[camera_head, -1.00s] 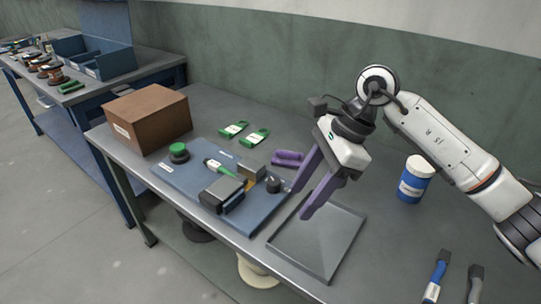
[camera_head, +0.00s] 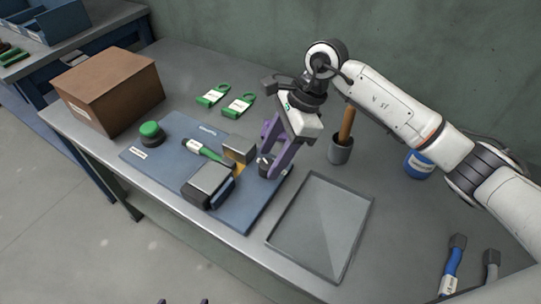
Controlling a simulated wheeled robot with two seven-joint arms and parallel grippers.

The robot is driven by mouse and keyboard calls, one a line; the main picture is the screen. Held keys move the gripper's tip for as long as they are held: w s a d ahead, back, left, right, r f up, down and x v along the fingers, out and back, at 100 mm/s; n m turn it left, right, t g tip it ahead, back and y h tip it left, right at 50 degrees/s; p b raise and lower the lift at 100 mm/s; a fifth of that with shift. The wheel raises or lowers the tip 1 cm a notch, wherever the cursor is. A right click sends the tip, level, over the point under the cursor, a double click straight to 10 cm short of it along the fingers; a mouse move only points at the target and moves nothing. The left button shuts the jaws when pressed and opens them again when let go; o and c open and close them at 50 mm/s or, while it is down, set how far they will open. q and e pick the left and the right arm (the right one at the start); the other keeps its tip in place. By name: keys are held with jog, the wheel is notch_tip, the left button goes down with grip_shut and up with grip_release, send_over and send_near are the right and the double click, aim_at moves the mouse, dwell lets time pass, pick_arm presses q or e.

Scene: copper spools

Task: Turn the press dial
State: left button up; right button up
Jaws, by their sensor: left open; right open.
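The press dial (camera_head: 264,166) is a small dark knob at the right end of the blue base board (camera_head: 160,161). The board also carries a dark press block (camera_head: 208,184), a brass-coloured block (camera_head: 237,156) and a green-and-white handle (camera_head: 206,151). My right gripper (camera_head: 267,162) has its purple fingers apart, pointing down at the dial. One finger is behind it and one at its right, partly hiding it; contact cannot be told. Only dark tips of my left gripper (camera_head: 183,301) show at the bottom edge, apart and empty.
A green-topped button (camera_head: 151,132) and a brown box (camera_head: 107,86) are at left. Two green tags (camera_head: 239,105) lie behind the board. A grey cup (camera_head: 341,152) with a wooden handle stands right of the gripper. An empty grey tray (camera_head: 320,222) lies in front.

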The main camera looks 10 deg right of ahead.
jog(key=shift+a+f, duration=0.2)
jog(key=shift+f, duration=0.35)
pick_arm(q)
jog(key=shift+w+r, duration=0.25)
jog(key=shift+w, duration=0.3)
pick_arm(e)
jog(key=c, duration=1)
pick_arm(q)
jog(key=shift+s, duration=0.1)
pick_arm(e)
jog(key=shift+c, duration=0.3)
